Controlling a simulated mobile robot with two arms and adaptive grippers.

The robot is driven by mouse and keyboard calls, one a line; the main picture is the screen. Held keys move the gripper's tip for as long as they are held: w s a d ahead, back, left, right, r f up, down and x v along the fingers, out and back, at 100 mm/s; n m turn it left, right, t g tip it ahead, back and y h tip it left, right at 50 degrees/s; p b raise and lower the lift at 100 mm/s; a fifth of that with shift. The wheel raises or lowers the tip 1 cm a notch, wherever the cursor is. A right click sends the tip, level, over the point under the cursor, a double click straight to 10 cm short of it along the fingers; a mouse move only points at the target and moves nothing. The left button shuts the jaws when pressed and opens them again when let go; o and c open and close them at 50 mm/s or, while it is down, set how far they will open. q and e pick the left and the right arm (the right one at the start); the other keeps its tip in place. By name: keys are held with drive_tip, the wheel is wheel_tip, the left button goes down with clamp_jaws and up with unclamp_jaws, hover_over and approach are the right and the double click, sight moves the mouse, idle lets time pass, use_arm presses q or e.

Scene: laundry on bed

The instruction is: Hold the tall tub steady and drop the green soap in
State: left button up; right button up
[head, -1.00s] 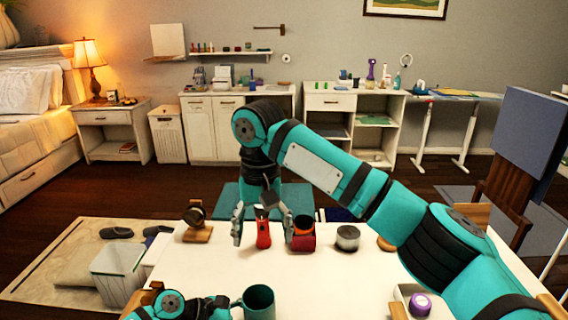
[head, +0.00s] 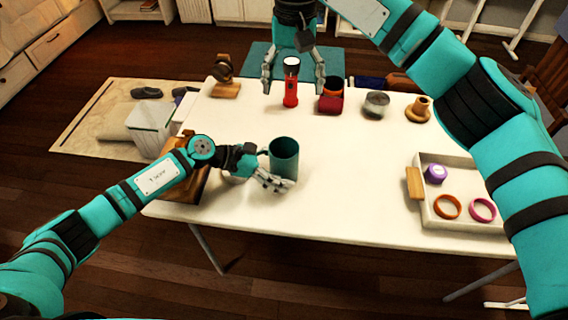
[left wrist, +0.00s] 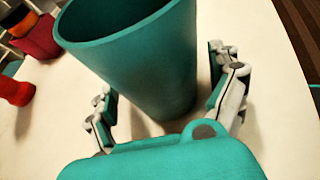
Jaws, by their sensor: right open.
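The tall teal tub (head: 284,155) stands upright on the white table, open at the top. It fills the middle of the left wrist view (left wrist: 150,60); its inside bottom is hidden. My left gripper (head: 273,183) is low at the tub, with one finger on each side. In the left wrist view a gap shows between the tub and the right-hand finger, so it looks open. My right gripper (head: 293,85) is open and points down at the table's far side, a red flashlight (head: 290,88) standing between its fingers in the picture. I cannot make out a green soap.
A red container (head: 331,98), a grey-lidded jar (head: 376,105) and a wooden piece (head: 418,110) stand along the far edge. A wooden stand (head: 225,80) is at far left. A white tray (head: 470,170) at right holds a purple-lidded item and two rings.

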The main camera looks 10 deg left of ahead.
use_arm(q)
drive_tip(key=shift+a, duration=0.1)
drive_tip(key=v, duration=1.1)
drive_tip(key=shift+s+a+r, duration=0.15)
drive_tip(key=shift+a, duration=0.2)
